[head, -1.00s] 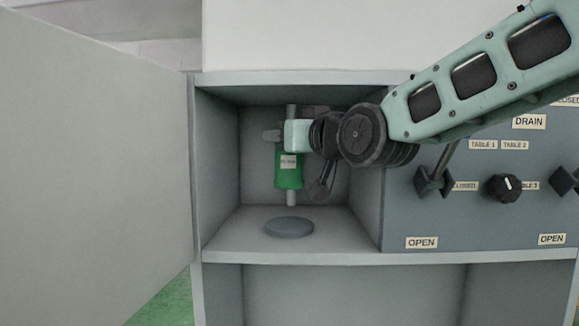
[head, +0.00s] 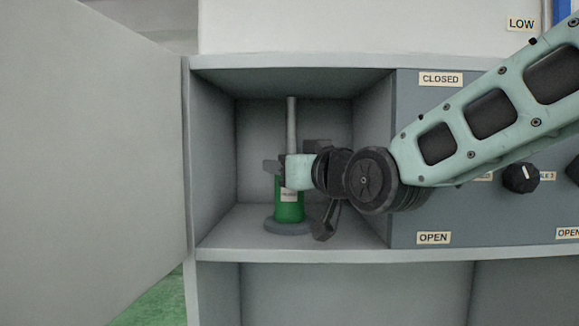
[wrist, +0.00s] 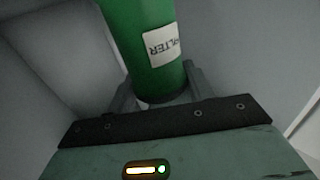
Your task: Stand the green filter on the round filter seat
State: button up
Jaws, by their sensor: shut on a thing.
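The green filter (head: 289,211), a cylinder with a pale label, stands upright inside the open cabinet in the head view. Its lower end is at the round grey filter seat (head: 270,227) and looks to be resting on it; any small gap is too fine to tell. My gripper (head: 283,168) is shut on the filter's upper part, reaching in from the right. The wrist view shows the filter (wrist: 142,35) between the two fingers (wrist: 160,92), its label upside down. The filter hides most of the seat's middle.
A grey vertical pipe (head: 291,125) shows above the filter. The cabinet's side walls and shelf (head: 225,245) are close around my gripper. The open door (head: 90,160) stands at the left. A control panel (head: 455,225) with knobs lies right of the opening.

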jog(key=o, duration=1)
jog(key=shift+r+p, duration=0.2)
jog(key=shift+p, duration=0.1)
jog(key=shift+b+v, duration=2.6)
jog(key=shift+v, duration=3.45)
jog(key=shift+a+f, duration=0.1)
jog(key=shift+f, duration=0.05)
